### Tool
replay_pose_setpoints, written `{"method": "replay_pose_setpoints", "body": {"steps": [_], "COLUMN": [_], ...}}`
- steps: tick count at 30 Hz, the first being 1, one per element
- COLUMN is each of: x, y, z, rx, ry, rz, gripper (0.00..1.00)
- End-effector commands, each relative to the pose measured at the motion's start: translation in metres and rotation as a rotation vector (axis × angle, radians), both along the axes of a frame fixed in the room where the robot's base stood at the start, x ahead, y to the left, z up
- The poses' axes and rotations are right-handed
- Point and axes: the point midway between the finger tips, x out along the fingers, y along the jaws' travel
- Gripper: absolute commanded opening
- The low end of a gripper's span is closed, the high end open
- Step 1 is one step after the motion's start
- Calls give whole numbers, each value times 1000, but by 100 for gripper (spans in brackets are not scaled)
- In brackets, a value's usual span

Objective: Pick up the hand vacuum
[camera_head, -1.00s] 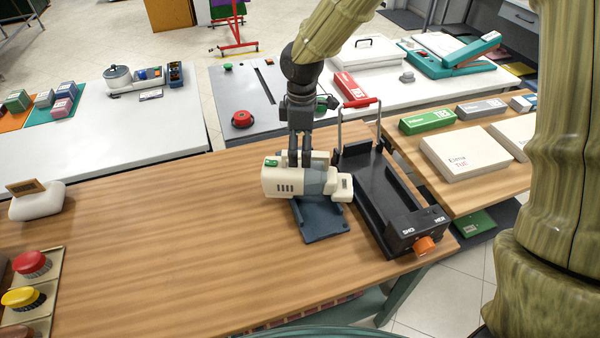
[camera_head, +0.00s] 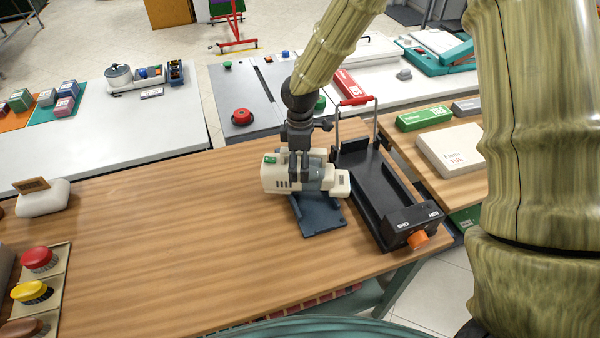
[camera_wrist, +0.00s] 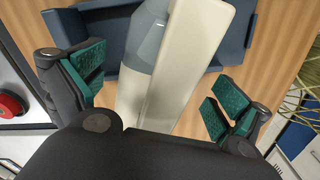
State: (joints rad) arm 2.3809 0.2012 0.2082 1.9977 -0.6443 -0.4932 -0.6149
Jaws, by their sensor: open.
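The hand vacuum (camera_head: 283,177) is cream with a grey-blue middle and a cream nozzle at its right. It lies on a dark blue tray (camera_head: 323,219) on the wooden table. My gripper (camera_head: 303,158) is directly above it, pointing down, fingers low at the vacuum's far side. In the wrist view the open jaws (camera_wrist: 158,92) stand on either side of the vacuum's cream handle (camera_wrist: 188,65), with a gap on both sides. No grip shows. The fingertips are partly hidden behind the vacuum in the head view.
A black press-like device (camera_head: 385,195) with a red-gripped handle and orange knob stands close at the right. The wooden table (camera_head: 170,240) is clear between.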

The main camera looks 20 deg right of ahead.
Motion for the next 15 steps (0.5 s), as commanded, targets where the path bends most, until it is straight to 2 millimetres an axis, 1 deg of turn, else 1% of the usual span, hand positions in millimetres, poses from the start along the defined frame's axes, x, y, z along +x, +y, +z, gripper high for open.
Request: {"method": "replay_pose_setpoints", "body": {"steps": [4,5,6,11,15], "x": [0,0,0,0,0], "y": [0,0,0,0,0], "z": [0,0,0,0,0], "rx": [0,0,0,0,0], "ry": [0,0,0,0,0], "rz": [0,0,0,0,0], "gripper": [100,96,89,60,34]}}
